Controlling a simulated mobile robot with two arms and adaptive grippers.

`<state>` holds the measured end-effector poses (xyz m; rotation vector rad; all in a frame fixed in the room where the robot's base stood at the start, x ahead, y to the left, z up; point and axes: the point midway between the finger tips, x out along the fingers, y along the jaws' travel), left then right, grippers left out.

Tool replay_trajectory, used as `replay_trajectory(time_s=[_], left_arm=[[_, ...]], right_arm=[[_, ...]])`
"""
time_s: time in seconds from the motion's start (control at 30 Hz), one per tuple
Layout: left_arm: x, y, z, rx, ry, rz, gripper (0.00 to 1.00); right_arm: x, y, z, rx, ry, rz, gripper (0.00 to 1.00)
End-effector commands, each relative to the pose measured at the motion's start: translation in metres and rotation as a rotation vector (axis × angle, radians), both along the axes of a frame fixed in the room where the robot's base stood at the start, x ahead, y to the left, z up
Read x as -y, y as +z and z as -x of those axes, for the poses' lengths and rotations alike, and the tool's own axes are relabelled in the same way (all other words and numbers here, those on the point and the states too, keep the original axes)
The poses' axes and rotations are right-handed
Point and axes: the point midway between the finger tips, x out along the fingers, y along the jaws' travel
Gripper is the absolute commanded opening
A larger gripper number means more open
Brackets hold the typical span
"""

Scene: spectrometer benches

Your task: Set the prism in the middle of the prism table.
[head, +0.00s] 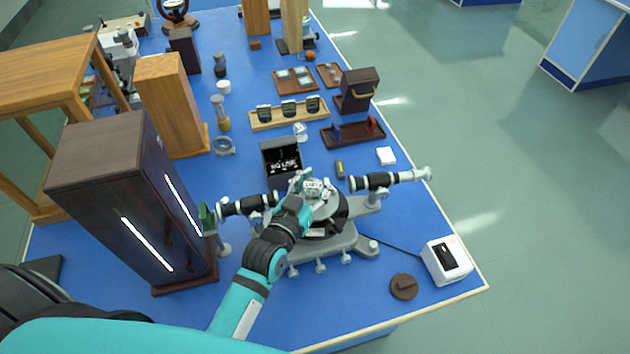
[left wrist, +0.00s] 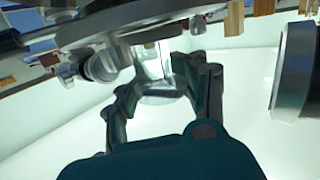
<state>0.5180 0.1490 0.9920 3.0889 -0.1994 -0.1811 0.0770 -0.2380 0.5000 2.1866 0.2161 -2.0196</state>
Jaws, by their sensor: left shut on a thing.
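The spectrometer (head: 335,240) stands near the front of the blue bench, its collimator (head: 248,204) to the left and its telescope (head: 372,181) to the right. My left gripper (head: 307,184) is over the middle of it, between the two tubes. In the left wrist view, my left gripper (left wrist: 162,88) is shut on the clear glass prism (left wrist: 152,65), which shows between the fingers. The prism table is largely hidden by my gripper and arm. I cannot tell whether the prism touches it. My right gripper is out of view.
A dark tall cabinet (head: 125,190) stands left of the collimator. A black box (head: 281,160) with white lettering is just behind the spectrometer. A white device (head: 446,260) and a brown disc (head: 403,286) lie at the front right. Trays (head: 353,134) are farther back.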

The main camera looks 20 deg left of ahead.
Motion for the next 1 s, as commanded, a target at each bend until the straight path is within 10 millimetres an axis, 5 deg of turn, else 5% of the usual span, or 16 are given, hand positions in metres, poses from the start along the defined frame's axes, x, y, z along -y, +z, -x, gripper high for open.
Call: replay_trajectory(time_s=[0.1, 0.13, 0.3, 0.67, 1.0], left_arm=[[0.0, -0.003, 0.0, 0.0, 0.0, 0.0, 0.0], [0.0, -0.003, 0.0, 0.0, 0.0, 0.0, 0.35], [0.0, -0.003, 0.0, 0.0, 0.0, 0.0, 0.56], [-0.001, -0.001, 0.004, -0.001, 0.0, 0.0, 0.56], [-0.009, 0.004, 0.071, -0.005, 0.0, -0.003, 0.56]], right_arm=[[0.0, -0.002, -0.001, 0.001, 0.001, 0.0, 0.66], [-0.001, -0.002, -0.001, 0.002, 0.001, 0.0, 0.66], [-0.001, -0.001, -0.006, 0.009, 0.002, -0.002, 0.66], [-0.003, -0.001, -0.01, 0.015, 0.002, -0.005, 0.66], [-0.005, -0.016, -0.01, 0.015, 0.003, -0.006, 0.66]])
